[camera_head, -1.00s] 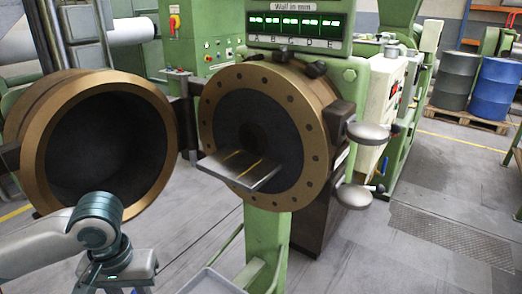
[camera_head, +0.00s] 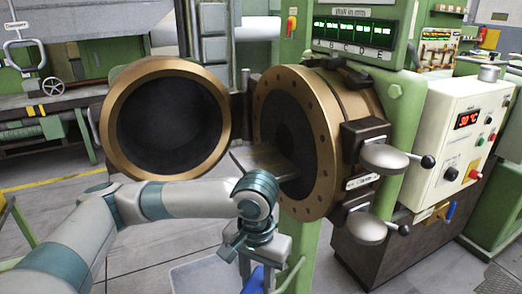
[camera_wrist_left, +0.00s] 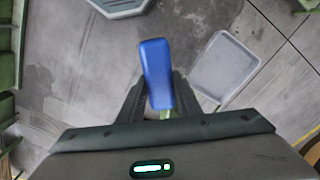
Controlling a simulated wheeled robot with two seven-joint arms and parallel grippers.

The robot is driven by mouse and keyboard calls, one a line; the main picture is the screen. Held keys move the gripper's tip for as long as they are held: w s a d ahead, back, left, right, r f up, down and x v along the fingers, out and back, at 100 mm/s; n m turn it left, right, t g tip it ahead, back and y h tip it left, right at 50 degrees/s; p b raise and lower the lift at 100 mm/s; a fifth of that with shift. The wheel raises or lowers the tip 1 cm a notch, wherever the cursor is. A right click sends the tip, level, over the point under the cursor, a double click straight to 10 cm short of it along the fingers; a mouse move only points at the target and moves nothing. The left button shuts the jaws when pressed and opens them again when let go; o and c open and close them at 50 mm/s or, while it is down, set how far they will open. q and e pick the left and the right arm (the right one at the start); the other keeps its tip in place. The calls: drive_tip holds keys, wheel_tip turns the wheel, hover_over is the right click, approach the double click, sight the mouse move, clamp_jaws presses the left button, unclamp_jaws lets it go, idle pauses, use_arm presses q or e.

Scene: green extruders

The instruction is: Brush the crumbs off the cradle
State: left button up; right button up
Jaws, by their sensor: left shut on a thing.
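The cradle (camera_head: 262,157), a flat metal plate, sticks out of the dark round opening of the bronze extruder flange. My left arm crosses in front and hides part of its near side. I cannot make out crumbs on it now. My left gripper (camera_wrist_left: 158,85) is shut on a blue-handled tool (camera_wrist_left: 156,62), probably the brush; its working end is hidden. In the head view the blue piece (camera_head: 256,279) shows at the bottom, below and in front of the cradle. My right gripper is not in view.
The swung-open bronze door ring (camera_head: 112,128) stands left of the flange. Two round-ended clamp levers (camera_head: 384,157) stick out at its right. A pale tray (camera_wrist_left: 224,66) lies low beneath my gripper. A white control box (camera_head: 462,140) stands at the right.

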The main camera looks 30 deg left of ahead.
use_arm(q)
drive_tip(key=shift+a, duration=0.1)
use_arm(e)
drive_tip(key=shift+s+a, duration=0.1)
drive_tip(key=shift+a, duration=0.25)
